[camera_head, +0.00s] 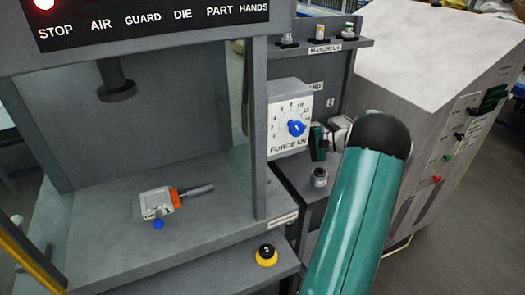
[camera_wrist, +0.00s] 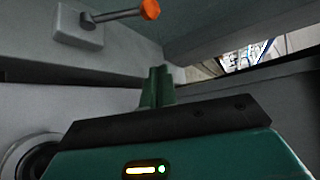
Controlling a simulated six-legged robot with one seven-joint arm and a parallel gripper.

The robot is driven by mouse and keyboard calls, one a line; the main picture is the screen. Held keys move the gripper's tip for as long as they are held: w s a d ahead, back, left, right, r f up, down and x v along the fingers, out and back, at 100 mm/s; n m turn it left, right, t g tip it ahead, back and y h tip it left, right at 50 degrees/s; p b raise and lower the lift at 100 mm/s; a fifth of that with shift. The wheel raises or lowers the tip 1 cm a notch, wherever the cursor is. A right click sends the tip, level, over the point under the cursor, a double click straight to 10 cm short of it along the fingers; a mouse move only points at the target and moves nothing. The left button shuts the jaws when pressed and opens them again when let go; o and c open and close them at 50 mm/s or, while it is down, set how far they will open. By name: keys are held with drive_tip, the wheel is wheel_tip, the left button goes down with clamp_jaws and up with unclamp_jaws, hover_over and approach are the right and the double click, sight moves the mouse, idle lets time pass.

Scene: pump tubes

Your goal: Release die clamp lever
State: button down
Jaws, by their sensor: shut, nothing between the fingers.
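A lever (camera_wrist: 118,15) with a grey rod and an orange knob sits on a small grey block (camera_wrist: 80,30) at the top left of the wrist view. It carries no readable label there. My gripper (camera_wrist: 157,85) is shut and empty, its dark green fingers below and right of the lever, apart from it. In the head view my gripper (camera_head: 318,142) is beside the force dial, partly hidden by my wrist and arm. A pale die-like block (camera_head: 156,203) with an orange part, a grey rod and a blue knob lies on the press bed, away from my gripper.
The force dial (camera_head: 290,118) has a blue pointer knob. A ram (camera_head: 116,85) hangs above the bed. A yellow-ringed button (camera_head: 266,256) is at the front ledge. A shelf (camera_head: 315,50) of mandrels and a grey cabinet (camera_head: 450,60) stand at the right.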

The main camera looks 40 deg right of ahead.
drive_tip(key=x, duration=1)
drive_tip(key=shift+f, duration=0.2)
drive_tip(key=shift+s+a+r, duration=0.4)
drive_tip(key=shift+s+a, duration=0.15)
drive_tip(key=shift+s, duration=0.05)
drive_tip(key=shift+s+a+r, duration=0.4)
drive_tip(key=shift+s+a, duration=0.2)
drive_tip(key=shift+s, duration=0.05)
drive_tip(key=shift+s+r, duration=0.15)
drive_tip(key=shift+s, duration=0.05)
